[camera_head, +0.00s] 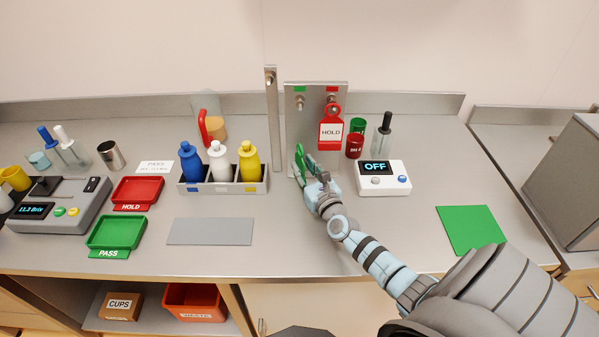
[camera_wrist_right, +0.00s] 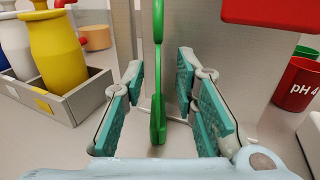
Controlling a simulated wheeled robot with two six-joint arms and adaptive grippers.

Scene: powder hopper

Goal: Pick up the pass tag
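The green pass tag (camera_head: 299,156) is in front of the lower left part of the upright metal panel (camera_head: 299,124). In the right wrist view the green tag (camera_wrist_right: 158,85) hangs edge-on, upright, between the two teal finger pads. My right gripper (camera_head: 307,165) reaches up to the panel. In the wrist view this gripper (camera_wrist_right: 161,82) is open, with a gap on each side of the tag. The tag's face and its upper support are not clear. The red HOLD tag (camera_head: 331,132) hangs on the panel's right side. My left gripper is not in view.
A white box reading OFF (camera_head: 384,180) stands right of my right gripper, with red and green cups (camera_head: 355,147) behind it. A bottle rack (camera_head: 223,187) is to the left. A red HOLD tray (camera_head: 138,189) and green PASS tray (camera_head: 116,232) lie farther left.

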